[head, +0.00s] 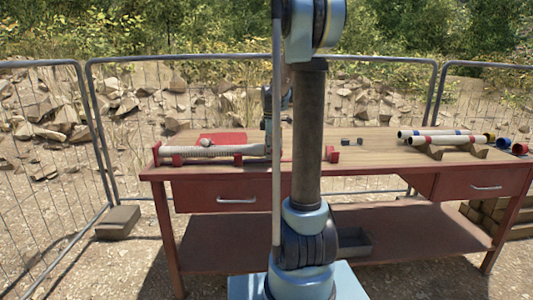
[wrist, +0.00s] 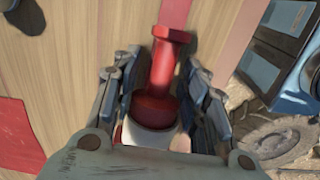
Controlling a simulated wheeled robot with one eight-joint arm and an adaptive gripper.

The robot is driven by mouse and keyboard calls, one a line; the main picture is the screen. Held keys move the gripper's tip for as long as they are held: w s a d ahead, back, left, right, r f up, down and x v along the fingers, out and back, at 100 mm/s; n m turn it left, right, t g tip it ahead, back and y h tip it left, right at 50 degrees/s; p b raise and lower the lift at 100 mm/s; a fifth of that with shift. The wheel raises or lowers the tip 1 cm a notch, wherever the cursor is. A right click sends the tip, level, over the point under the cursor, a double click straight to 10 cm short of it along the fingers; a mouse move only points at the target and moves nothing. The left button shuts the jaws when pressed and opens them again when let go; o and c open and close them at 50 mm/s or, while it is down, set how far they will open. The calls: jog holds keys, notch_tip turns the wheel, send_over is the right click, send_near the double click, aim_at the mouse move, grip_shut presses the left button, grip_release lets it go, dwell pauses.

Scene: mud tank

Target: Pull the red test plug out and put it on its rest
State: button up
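The red test plug (wrist: 163,68) shows in the wrist view, with a round collar in the mouth of a white tube end (wrist: 148,137) and a stem leading up to a wider head. My gripper (wrist: 158,72) has one finger on each side of the plug. The fingers look apart, with a narrow gap beside the stem; contact lower down is hidden. In the head view the tube (head: 215,151) lies on red supports at the bench's left, and my arm hides its right end and the plug. A small red block (head: 332,154), possibly the rest, stands right of my arm.
The wooden bench (head: 380,160) also carries a red mat (head: 222,138) behind the tube, small dark blocks (head: 351,142), and white tubes (head: 440,139) with coloured bands on wooden cradles at right. The bench top around the small blocks is mostly clear. Mesh fencing (head: 120,130) stands behind.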

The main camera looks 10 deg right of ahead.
aim_at(280, 151)
jog(key=shift+o, duration=0.2)
jog(key=c, duration=0.4)
jog(key=shift+d, duration=0.25)
jog(key=shift+s+d, duration=0.2)
jog(key=shift+d, duration=1.6)
jog(key=shift+d, duration=0.1)
jog(key=shift+r, duration=0.1)
jog(key=shift+r, duration=3.65)
